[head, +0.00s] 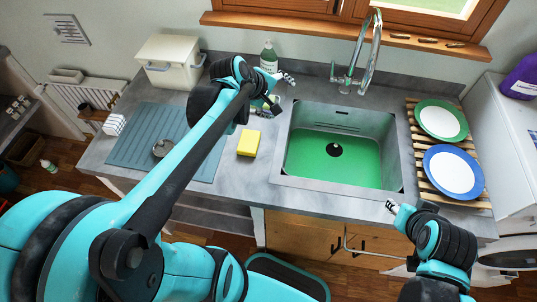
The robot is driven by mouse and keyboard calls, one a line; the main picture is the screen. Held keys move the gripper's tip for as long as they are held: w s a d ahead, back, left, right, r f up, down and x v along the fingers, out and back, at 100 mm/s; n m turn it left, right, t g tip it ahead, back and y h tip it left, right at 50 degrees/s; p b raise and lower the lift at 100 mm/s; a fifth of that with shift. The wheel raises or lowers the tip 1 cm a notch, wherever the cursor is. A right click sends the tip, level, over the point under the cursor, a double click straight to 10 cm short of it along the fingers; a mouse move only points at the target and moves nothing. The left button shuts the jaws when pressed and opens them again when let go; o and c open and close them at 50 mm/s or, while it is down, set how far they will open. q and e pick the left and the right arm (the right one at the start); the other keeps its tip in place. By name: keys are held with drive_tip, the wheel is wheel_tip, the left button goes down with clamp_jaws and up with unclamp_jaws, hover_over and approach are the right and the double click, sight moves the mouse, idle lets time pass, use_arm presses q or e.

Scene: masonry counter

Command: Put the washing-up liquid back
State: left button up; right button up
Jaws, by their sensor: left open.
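A green bottle with a pale label and a pump-like top (268,57) stands upright at the back of the counter, behind the sink's left corner; it looks like the washing-up liquid. My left gripper (279,92) is open in front of it, over the counter beside the sink's back left corner. The gripper hides the bottle's lower part, and I cannot tell whether they touch. A small greenish item shows among the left fingers, too covered to name. My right gripper (392,206) is at the sink's front right edge, its jaws too small to read.
The sink (300,165) has a green basin floor and a tall tap (370,50). A yellow sponge (248,142) lies left of it, beside a blue-grey mat (140,150). A cream bin (170,62) stands back left. Plates (452,172) rest on a slatted rack at right.

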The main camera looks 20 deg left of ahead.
use_arm(q)
drive_tip(key=s+d+f+m+y, duration=0.1)
drive_tip(key=s+d+f+m, duration=0.1)
drive_tip(key=s+m, duration=0.5)
drive_tip(key=s+d+f+m+y, duration=0.1)
drive_tip(key=s+d+f+m, duration=0.1)
drive_tip(key=s+m, duration=0.5)
drive_tip(key=s, duration=0.3)
drive_tip(key=shift+d+g+y, duration=0.3)
